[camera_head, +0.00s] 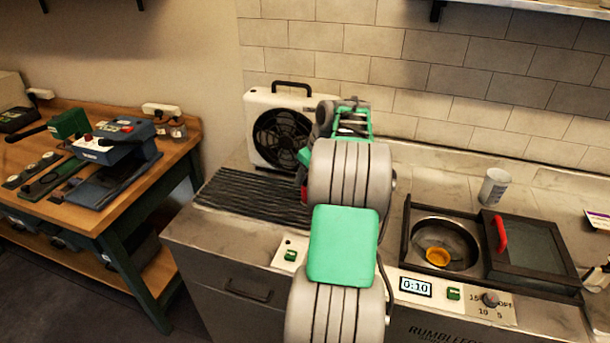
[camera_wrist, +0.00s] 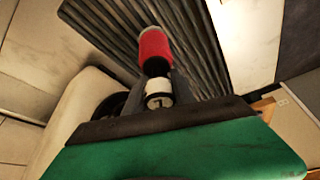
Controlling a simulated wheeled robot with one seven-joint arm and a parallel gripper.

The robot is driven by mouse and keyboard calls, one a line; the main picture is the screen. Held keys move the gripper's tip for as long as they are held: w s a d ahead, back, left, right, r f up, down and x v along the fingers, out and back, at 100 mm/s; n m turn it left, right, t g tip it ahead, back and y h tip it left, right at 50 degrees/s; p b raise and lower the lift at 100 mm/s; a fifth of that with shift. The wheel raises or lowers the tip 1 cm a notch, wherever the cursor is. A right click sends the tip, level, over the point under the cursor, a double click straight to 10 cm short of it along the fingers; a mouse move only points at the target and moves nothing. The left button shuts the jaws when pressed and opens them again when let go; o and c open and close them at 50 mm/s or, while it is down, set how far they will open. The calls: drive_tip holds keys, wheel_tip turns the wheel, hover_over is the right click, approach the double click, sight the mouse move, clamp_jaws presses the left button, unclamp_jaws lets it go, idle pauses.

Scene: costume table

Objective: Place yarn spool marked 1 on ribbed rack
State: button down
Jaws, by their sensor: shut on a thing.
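The yarn spool (camera_wrist: 154,45) has a red body with a pale far end, a dark band and a white end with a dark mark that looks like a 1. My gripper (camera_wrist: 158,84) is shut on it near the white end. In the head view only a bit of red of the spool (camera_head: 304,195) shows beside my arm, which hides most of my gripper. The black ribbed rack (camera_head: 245,199) lies on the counter in front of the fan. It also shows behind the spool in the wrist view (camera_wrist: 196,45). I cannot tell whether the spool touches the rack.
A white fan box (camera_head: 262,112) stands behind the rack. A wooden workbench (camera_head: 185,135) with tools stands left, across a gap.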

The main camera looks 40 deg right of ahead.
drive_tip(key=shift+f+b, duration=0.4)
drive_tip(key=shift+f, duration=0.05)
idle(0.5)
drive_tip(key=c, duration=0.6)
unclamp_jaws()
wheel_tip(320, 180, up, 7)
drive_tip(key=p, duration=0.6)
idle(0.5)
